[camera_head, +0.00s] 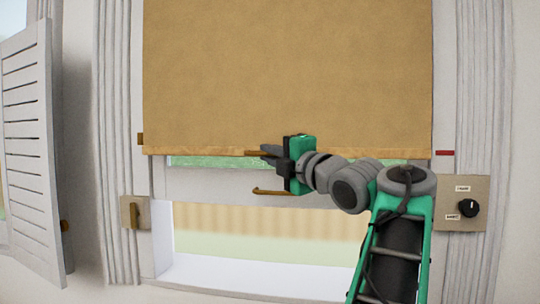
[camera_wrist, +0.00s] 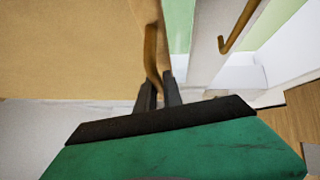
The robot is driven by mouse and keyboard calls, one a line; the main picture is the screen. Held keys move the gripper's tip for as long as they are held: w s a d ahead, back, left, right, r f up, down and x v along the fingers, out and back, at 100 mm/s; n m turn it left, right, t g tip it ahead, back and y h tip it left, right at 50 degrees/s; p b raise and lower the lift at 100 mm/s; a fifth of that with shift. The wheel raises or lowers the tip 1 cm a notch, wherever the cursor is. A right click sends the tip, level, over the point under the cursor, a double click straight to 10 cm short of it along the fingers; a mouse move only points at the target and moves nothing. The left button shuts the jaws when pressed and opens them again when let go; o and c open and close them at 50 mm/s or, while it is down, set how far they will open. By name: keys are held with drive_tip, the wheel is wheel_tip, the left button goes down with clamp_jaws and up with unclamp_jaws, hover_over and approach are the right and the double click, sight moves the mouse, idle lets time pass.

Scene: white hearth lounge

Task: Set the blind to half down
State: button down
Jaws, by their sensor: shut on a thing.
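The tan blind (camera_head: 285,75) hangs over the upper part of the window. Its bottom hem (camera_head: 200,151) is about level with a red mark (camera_head: 445,153) on the right frame and a little below a brown mark (camera_head: 140,139) on the left frame. My gripper (camera_head: 268,151) is at the middle of the hem. In the wrist view its fingers (camera_wrist: 159,92) are shut on the blind's thin brown pull (camera_wrist: 150,50). The blind fills the left of that view (camera_wrist: 70,45). My gripper hides part of the pull.
A brown hooked handle (camera_head: 270,192) sits on the window rail just below my gripper. A louvred shutter (camera_head: 28,150) stands open at the left. A plate with a lever (camera_head: 133,212) is on the left wall, and a panel with a black knob (camera_head: 467,208) is at the right.

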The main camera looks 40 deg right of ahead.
drive_tip(key=c, duration=1.5)
unclamp_jaws()
drive_tip(key=shift+s, duration=0.1)
drive_tip(key=s+f, duration=0.1)
drive_tip(key=s, duration=0.6)
drive_tip(key=shift+s+a, duration=0.25)
drive_tip(key=shift+a, duration=0.2)
